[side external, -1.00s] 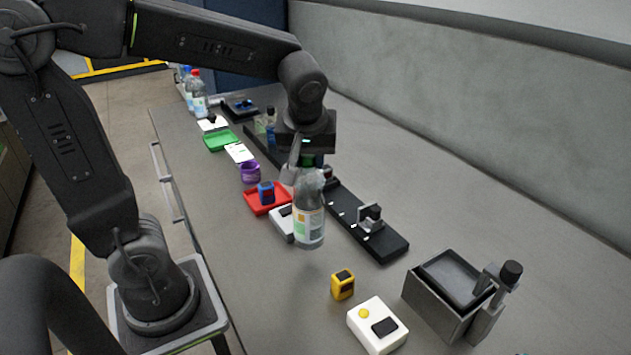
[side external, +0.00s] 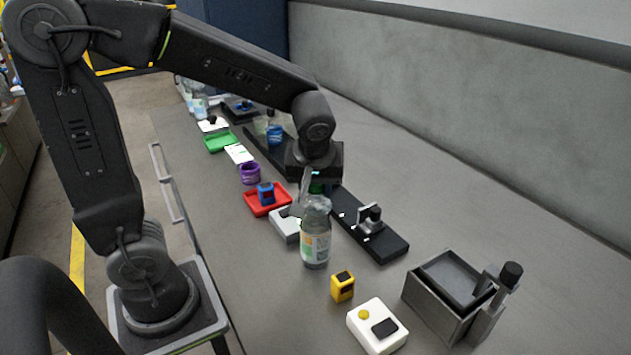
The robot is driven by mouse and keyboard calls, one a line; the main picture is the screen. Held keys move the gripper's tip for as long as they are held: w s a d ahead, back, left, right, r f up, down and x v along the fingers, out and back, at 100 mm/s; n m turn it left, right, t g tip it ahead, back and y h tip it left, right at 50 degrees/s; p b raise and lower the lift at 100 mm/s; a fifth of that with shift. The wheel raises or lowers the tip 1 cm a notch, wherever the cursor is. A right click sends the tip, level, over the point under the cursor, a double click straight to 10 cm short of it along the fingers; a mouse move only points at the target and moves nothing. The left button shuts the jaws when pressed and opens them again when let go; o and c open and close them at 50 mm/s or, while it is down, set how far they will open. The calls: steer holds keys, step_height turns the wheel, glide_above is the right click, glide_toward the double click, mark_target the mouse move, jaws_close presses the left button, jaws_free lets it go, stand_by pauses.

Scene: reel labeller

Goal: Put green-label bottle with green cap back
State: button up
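The clear bottle with a green cap (side external: 315,240) is upright in the middle of the table, in front of the black rail. Its label shows green, white and orange patches. My gripper (side external: 314,188) is at its cap and neck from above, and its fingers look shut on it. The far finger is partly hidden. The bottle's base appears at or just above the table top, just behind the yellow block; I cannot tell whether it touches.
A yellow block (side external: 342,286) and a white box with a yellow button (side external: 377,326) are close in front. A grey open bin (side external: 430,300) stands right. A black rail (side external: 385,243) lies behind. A red tray (side external: 253,206) and purple cup (side external: 249,173) are left.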

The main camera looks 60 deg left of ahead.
steer(key=o, duration=0.4)
steer(key=shift+r, duration=0.1)
steer(key=v, duration=1.1)
steer(key=shift+s+d+f+m+t+h, duration=0.25)
steer(key=shift+s+f+m+t+h, duration=0.35)
steer(key=shift+s+m, duration=1.1)
steer(key=shift+s+d+f+m+t+h, duration=0.35)
steer(key=shift+s+f+m+h, duration=0.35)
steer(key=shift+s+m, duration=1.05)
steer(key=shift+s+d+f+m+t+h, duration=0.15)
steer(key=shift+s+f+m+t+h, duration=0.8)
steer(key=shift+m, duration=1.2)
steer(key=shift+s+r+g+y, duration=0.2)
steer(key=shift+g+y, duration=0.15)
steer(key=shift+g, duration=0.05)
